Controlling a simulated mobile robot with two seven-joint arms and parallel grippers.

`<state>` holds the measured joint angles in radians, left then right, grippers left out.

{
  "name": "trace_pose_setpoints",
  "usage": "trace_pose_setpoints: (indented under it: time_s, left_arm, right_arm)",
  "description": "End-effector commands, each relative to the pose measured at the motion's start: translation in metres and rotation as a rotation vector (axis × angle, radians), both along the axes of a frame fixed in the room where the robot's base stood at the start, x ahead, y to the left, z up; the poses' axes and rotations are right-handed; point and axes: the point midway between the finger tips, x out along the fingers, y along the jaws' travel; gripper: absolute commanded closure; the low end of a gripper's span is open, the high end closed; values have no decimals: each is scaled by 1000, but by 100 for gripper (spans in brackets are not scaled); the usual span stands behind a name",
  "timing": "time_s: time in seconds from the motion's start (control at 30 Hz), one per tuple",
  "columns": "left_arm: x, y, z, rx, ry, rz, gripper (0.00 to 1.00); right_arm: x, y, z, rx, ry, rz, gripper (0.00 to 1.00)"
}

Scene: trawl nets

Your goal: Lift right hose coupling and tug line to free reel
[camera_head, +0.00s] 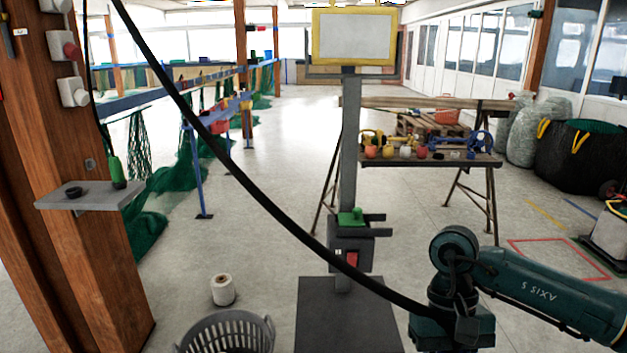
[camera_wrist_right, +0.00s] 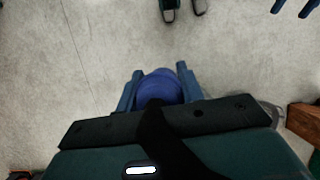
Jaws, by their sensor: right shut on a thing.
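My right arm enters the head view from the right, its wrist low at right of centre; its fingers are not seen there. In the right wrist view my right gripper (camera_wrist_right: 158,78) is shut on a blue rounded piece, which appears to be the hose coupling (camera_wrist_right: 160,86). A black hose (camera_wrist_right: 165,145) runs from the coupling towards the camera. In the head view the thick black hose (camera_head: 232,158) hangs from the top left down to my right wrist in one long sag. No hose reel can be made out. My left gripper is not seen.
A grey post with a screen (camera_head: 353,35) stands at centre on a dark base plate (camera_head: 345,318). A grey basket (camera_head: 228,330) and a white spool (camera_head: 222,290) are on the floor. A trestle table (camera_head: 430,159) stands behind. A wooden post with a shelf (camera_head: 88,196) is at left.

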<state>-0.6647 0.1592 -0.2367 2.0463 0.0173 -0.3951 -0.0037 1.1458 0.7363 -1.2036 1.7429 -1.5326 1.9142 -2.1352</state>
Motion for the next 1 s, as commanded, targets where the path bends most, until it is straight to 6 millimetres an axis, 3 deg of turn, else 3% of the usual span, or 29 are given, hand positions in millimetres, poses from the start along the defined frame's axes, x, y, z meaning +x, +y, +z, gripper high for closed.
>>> trace_pose_setpoints:
  time_s: [0.47,1.0]
  left_arm:
    - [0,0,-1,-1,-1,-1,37]
    - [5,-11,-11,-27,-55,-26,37]
  right_arm:
    - [0,0,-1,1,-1,-3,99]
    - [-12,-22,-31,0,-1,-3,99]
